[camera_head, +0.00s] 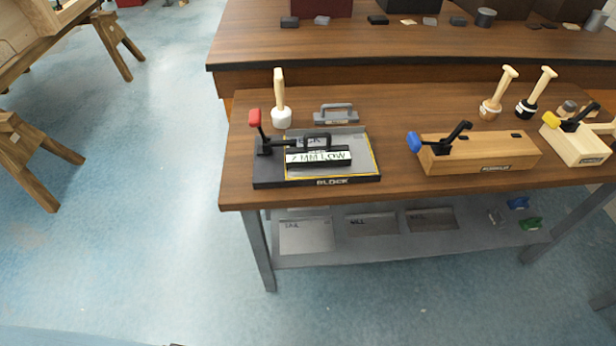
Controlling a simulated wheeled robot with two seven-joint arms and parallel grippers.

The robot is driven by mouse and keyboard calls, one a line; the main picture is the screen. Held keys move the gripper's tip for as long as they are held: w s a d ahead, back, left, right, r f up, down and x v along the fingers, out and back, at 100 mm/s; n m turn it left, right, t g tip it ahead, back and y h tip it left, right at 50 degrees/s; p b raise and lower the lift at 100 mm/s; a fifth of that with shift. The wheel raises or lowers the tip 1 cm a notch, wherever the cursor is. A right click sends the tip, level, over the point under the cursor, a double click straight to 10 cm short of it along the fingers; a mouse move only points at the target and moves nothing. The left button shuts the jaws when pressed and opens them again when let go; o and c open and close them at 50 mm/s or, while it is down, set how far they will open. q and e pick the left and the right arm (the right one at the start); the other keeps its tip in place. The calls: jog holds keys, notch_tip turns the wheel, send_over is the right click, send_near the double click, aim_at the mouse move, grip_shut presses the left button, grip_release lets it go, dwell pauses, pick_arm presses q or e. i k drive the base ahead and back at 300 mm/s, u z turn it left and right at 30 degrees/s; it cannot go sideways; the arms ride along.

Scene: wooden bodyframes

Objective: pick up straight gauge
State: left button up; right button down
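No label in view reads "straight gauge", and I cannot tell for sure which piece it is. A grey bar with a raised handle (336,114) lies on the wooden table (390,108), behind the black block fixture (262,183). A black bar with a handle and a white label reading "7 MM LOW" (318,158) rests on the fixture's grey, yellow-edged plate (362,146). A red-tipped toggle clamp (255,120) stands at the fixture's left side. Neither of my grippers shows in the view.
A white-headed mallet (281,103) stands behind the fixture. A wooden block with a blue-tipped clamp (480,153) sits to the right, with two more mallets (498,93) (536,93) behind it. A lower shelf (380,247) holds flat plates. Open floor (130,230) lies left.

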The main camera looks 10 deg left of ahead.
aim_at(329, 155)
jog(key=u, duration=0.65)
jog(key=i, duration=0.85)
jog(key=z, duration=0.65)
